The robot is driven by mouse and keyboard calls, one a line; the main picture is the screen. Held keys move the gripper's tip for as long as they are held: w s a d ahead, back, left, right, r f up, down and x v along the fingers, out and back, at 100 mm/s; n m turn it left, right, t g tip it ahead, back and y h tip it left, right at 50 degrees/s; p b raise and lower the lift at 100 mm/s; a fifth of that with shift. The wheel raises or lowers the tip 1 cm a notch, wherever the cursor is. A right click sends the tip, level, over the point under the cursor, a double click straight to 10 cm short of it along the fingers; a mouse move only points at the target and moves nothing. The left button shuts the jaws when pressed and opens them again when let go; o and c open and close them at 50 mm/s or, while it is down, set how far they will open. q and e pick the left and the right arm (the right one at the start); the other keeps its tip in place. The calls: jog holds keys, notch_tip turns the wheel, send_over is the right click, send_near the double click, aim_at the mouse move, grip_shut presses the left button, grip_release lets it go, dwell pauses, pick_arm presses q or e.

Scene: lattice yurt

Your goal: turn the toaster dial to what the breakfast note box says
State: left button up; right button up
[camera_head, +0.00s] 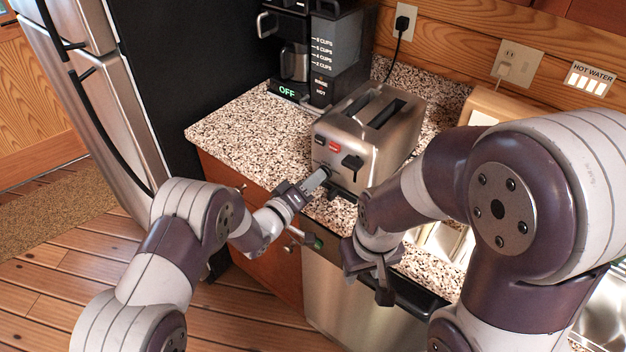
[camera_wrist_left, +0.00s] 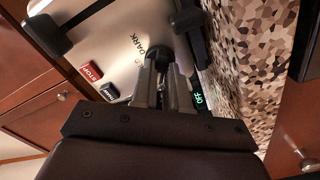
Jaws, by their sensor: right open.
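The steel toaster (camera_head: 348,139) stands on the speckled counter, its buttons and black lever facing me. My left gripper (camera_head: 318,181) is at the lower left of its front, where it hides most of the dial. In the left wrist view, the two fingers of my left gripper (camera_wrist_left: 163,90) stand close on both sides of the dark dial (camera_wrist_left: 160,56), apparently shut on it. The word DARK shows beside the dial; its pointer setting cannot be read. My right gripper (camera_head: 373,275) is open and empty, below and right of the toaster. I cannot make out a breakfast note box.
A coffee maker (camera_head: 318,55) with a green OFF display stands behind the toaster. A fridge (camera_head: 112,110) is at the left. A HOT WATER panel (camera_head: 590,80) is on the wall. A pale wood-edged object (camera_head: 490,103) is partly hidden behind my right arm. The counter's left part is clear.

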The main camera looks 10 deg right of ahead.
pick_arm(q)
grip_shut()
jog(key=shift+f+m+b, duration=0.15)
jog(key=shift+m+b, duration=0.55)
jog(key=m+b, duration=0.5)
jog(key=m, duration=0.1)
jog(key=shift+s+d, duration=0.1)
jog(key=shift+s, duration=0.05)
jog(key=m+b, duration=0.5)
jog(key=b, duration=0.1)
jog(key=m+b, duration=0.6)
jog(key=shift+s+d+f+m, duration=0.1)
jog(key=shift+f+m, duration=0.05)
jog(key=shift+m, duration=0.15)
jog(key=shift+m+b, duration=1.5)
jog(key=shift+b, duration=0.2)
jog(key=shift+r, duration=0.2)
